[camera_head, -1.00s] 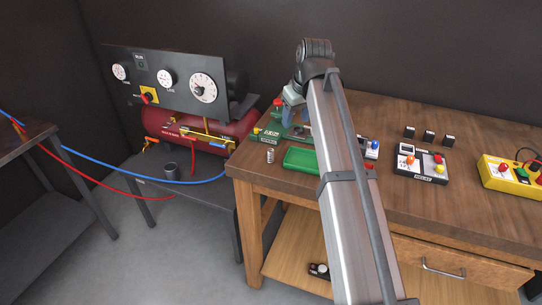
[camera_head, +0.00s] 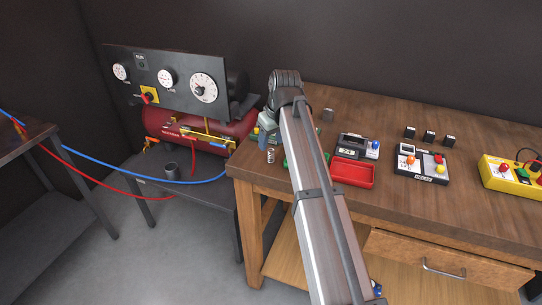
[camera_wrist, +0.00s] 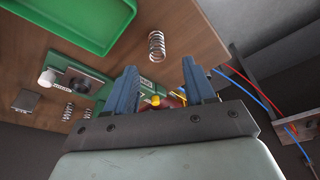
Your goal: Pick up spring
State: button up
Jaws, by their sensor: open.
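A silver coil spring (camera_head: 270,156) stands at the left front corner of the wooden workbench. In the wrist view a spring (camera_wrist: 156,46) shows above and between my gripper's fingers, apart from them. Two more springs, a left one (camera_wrist: 68,112) and a right one (camera_wrist: 87,113), show beside a green device (camera_wrist: 75,80). My gripper (camera_wrist: 160,82) is open, with blue fingers spread and nothing between them. In the head view my arm hides much of the gripper, which is close to the bench's left end.
A green tray (camera_wrist: 75,18) lies near the spring; my arm mostly covers it in the head view. A red tray (camera_head: 353,172), a meter (camera_head: 357,147) and a relay box (camera_head: 422,163) stand to the right. A red compressor (camera_head: 185,130) stands left of the bench.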

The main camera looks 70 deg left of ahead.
aim_at(271, 150)
jog(key=shift+d+x, duration=0.1)
jog(key=shift+x, duration=1.2)
jog(key=shift+d+x, duration=0.15)
jog(key=shift+x, duration=1.15)
jog(key=shift+w+f, duration=0.1)
jog(key=shift+w, duration=0.1)
jog(key=shift+c, duration=0.5)
grip_shut()
